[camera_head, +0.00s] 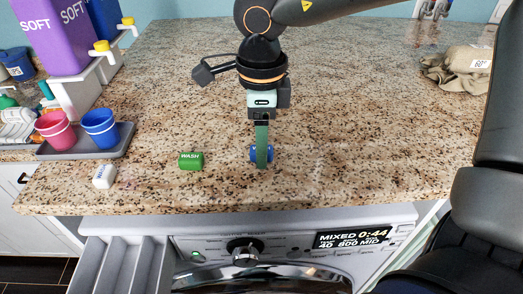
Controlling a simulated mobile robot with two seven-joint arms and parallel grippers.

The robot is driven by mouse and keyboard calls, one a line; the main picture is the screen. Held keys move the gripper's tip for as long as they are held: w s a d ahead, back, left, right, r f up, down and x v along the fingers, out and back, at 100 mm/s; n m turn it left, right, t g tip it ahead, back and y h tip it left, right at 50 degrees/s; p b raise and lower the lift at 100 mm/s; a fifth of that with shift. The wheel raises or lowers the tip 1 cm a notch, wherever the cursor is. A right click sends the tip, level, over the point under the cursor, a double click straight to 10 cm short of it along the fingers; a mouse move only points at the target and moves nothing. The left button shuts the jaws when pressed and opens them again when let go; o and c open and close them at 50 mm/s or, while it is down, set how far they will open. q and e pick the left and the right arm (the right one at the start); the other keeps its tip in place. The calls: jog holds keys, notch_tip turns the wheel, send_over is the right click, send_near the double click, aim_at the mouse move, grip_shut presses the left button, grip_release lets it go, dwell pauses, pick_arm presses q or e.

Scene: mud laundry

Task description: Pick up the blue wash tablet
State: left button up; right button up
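The blue wash tablet (270,153) lies on the speckled stone counter near its front edge. My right gripper (262,155) points straight down over it. One green finger shows edge-on in front of the tablet and hides its middle; blue shows on both sides of the finger. The other finger is hidden, so I cannot tell whether the gripper is open or closed on the tablet. A green tablet marked WASH (191,161) and a white tablet (104,176) lie to the left on the counter. My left gripper is not in view.
A grey tray holds a pink cup (56,130) and a blue cup (100,127) at the left. Purple and blue softener containers stand behind. A beige cloth (458,70) lies at the right. A washing machine (290,250) with an open drawer (125,262) is below the counter.

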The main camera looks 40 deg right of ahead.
grip_shut()
dwell(0.5)
notch_tip(320, 180, up, 28)
jog(key=p, duration=0.3)
dwell(0.4)
